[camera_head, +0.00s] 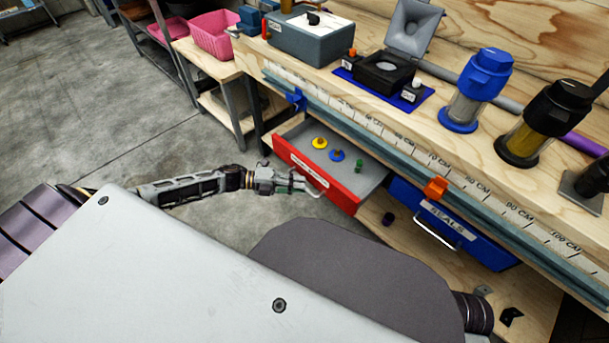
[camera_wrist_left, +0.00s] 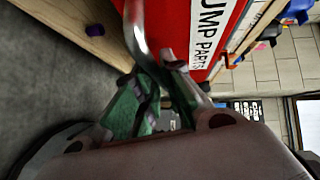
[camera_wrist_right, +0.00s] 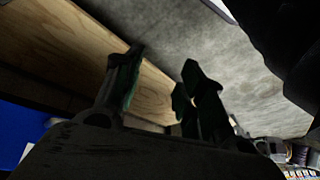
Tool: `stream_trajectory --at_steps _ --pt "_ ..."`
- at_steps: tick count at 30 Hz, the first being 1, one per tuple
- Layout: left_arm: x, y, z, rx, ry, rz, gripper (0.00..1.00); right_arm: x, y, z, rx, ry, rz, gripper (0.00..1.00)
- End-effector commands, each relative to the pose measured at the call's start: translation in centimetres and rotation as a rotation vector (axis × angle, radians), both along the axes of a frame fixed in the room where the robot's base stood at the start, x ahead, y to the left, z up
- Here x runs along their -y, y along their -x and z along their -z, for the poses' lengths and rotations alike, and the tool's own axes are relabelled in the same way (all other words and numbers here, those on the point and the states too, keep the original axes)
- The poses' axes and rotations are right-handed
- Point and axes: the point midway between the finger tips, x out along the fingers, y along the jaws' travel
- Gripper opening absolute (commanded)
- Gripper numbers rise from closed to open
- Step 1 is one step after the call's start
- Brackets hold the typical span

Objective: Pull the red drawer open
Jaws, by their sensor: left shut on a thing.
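The red drawer (camera_head: 326,180) is pulled out from under the bench, with its grey inside showing. A yellow disc (camera_head: 319,143), a blue disc (camera_head: 337,155) and a small green piece (camera_head: 359,165) lie in it. My left gripper (camera_head: 305,187) is shut on the drawer's metal handle (camera_wrist_left: 140,38), in front of the red face. In the left wrist view the red face (camera_wrist_left: 212,30) carries a white label ending in "UMP PARTS". My right gripper (camera_wrist_right: 158,85) shows only in the right wrist view, with its fingers apart and nothing between them.
A blue drawer (camera_head: 455,226) labelled "SEALS" sits to the right under the bench. The bench top (camera_head: 330,72) holds a grey box, a black device and two filter housings. A dark purple piece (camera_head: 388,219) lies on the lower shelf. The floor (camera_head: 110,110) at left is clear.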

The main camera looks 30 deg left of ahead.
Motion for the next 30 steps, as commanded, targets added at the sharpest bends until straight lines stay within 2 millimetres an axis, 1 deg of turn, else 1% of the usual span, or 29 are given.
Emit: stream_trajectory --at_steps 1,3,11,17,30 --pt "-0.2 0.4 -0.1 -0.003 -0.001 -0.002 0.00 0.2 0.0 -0.7 -0.005 0.008 0.000 0.40" --pt "-0.4 0.9 0.0 -0.003 -0.001 -0.001 0.00 0.4 0.2 -1.3 -0.014 0.018 -0.001 0.40" --pt "-0.9 2.4 -0.1 -0.001 -0.001 -0.001 0.00 1.0 0.6 -3.1 -0.044 0.049 -0.001 0.40" --pt "-1.4 3.7 -0.1 -0.002 -0.002 -0.002 0.00 1.2 0.5 -2.0 -0.064 0.058 0.001 0.40" --pt "-2.7 7.2 -0.1 -0.002 0.000 -0.001 0.00 1.7 0.5 1.1 -0.119 0.084 0.006 0.40"
